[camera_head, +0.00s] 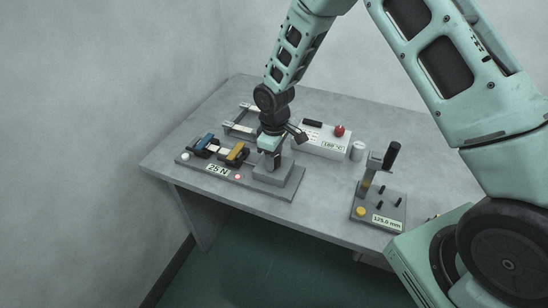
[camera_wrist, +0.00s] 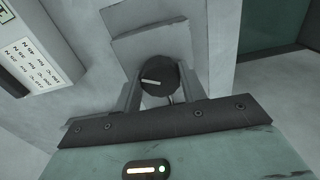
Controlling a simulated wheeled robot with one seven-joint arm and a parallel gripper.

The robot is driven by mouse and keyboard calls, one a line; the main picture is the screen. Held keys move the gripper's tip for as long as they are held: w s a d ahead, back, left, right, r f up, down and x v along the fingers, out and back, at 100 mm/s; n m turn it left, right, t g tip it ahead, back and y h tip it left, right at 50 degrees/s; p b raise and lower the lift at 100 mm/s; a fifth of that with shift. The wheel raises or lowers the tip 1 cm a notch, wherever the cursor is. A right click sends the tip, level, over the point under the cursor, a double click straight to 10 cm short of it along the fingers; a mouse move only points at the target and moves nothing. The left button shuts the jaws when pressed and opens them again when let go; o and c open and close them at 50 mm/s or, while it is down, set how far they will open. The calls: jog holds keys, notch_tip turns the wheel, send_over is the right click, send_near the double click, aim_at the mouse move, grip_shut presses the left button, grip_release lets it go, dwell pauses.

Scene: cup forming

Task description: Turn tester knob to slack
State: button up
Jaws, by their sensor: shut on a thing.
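The tester is a grey plate (camera_head: 288,189) on the table, with a "25 N" display (camera_head: 218,169) and a small red light (camera_head: 237,177). A blue clamp (camera_head: 203,141) and a yellow clamp (camera_head: 237,154) stand on it. My gripper (camera_head: 269,160) points down over the block at the tester's right end and hides the knob in the head view. In the wrist view the dark round knob (camera_wrist: 158,76) sits between my fingers, which are shut on it. Its white pointer line lies nearly level, tilted slightly.
A white box (camera_head: 322,145) with a red knob and a "180 °C" display stands behind. A "125.0 mm" gauge stand (camera_head: 371,209) with a lever is at right. A metal frame (camera_head: 240,121) lies behind the clamps. The table's left end is clear.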

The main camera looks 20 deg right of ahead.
jog(key=n, duration=0.5)
jog(key=shift+w, duration=0.1)
jog(key=shift+n, duration=0.4)
jog(key=o, duration=1)
notch_tip(320, 180, up, 18)
jog(key=shift+f+b, duration=0.25)
jog(key=shift+b, duration=0.65)
jog(key=s+a+r+m, duration=0.1)
jog(key=s+a+r, duration=0.15)
jog(key=s, duration=0.45)
jog(key=s+a+r+m, duration=0.1)
jog(key=s+a+m, duration=0.1)
jog(key=s+a, duration=0.35)
jog(key=s+m, duration=0.1)
jog(key=s, duration=0.5)
jog(key=s+d+m, duration=0.1)
jog(key=s, duration=0.5)
jog(key=s+m, duration=0.2)
jog(key=s, duration=0.4)
jog(key=shift+d+y, duration=0.25)
jog(key=shift+y, duration=0.05)
